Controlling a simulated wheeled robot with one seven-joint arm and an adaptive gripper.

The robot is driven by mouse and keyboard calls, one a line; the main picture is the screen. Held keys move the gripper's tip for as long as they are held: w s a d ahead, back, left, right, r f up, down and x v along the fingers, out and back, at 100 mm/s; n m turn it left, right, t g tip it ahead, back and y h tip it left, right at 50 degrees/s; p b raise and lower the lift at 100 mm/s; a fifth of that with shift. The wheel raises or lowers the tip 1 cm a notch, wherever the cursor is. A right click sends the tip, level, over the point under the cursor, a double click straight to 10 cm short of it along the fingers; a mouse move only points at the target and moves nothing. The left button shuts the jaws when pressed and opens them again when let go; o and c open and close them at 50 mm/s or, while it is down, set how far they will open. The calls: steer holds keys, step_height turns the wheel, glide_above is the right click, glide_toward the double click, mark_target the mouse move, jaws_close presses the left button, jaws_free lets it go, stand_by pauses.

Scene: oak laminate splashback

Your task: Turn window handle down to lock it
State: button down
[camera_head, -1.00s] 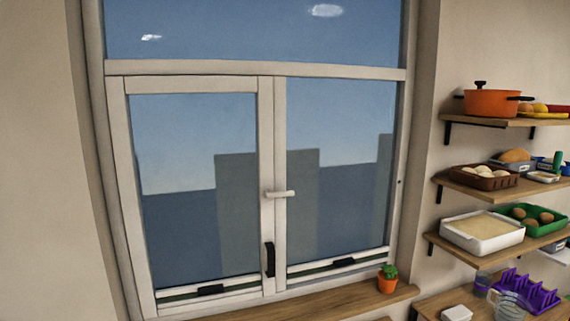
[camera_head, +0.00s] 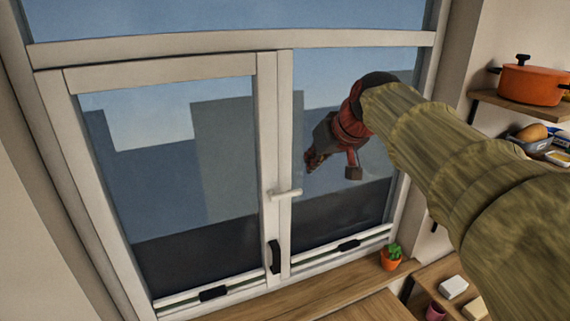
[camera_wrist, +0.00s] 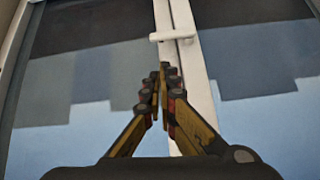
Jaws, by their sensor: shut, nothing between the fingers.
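The white window handle (camera_head: 285,193) is on the middle frame of the window, with its lever lying roughly level and reaching right over the right pane. It also shows in the wrist view (camera_wrist: 172,36), just beyond my fingertips. My gripper (camera_head: 312,163) is in front of the right pane, above and to the right of the handle in the head view, and apart from it. In the wrist view my gripper (camera_wrist: 161,77) has its fingertips together with nothing held.
A black pull (camera_head: 275,257) is on the middle frame below the handle. A potted plant (camera_head: 390,258) stands on the wooden sill (camera_head: 310,287) at the right. Shelves with an orange pot (camera_head: 532,83) are on the right. The space before the left pane is clear.

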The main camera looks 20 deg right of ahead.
steer(key=shift+w+a+r+n, duration=0.15)
steer(key=shift+r+n, duration=0.15)
steer(key=shift+r, duration=0.15)
steer(key=shift+w+a+r+n, duration=0.1)
steer(key=shift+w+r+n, duration=0.05)
steer(key=shift+r+n, duration=0.2)
steer(key=shift+w+f, duration=0.1)
glide_above(296, 191)
step_height(296, 191, down, 7)
steer(key=shift+p, duration=0.45)
step_height(296, 191, down, 2)
steer(key=shift+f, duration=1)
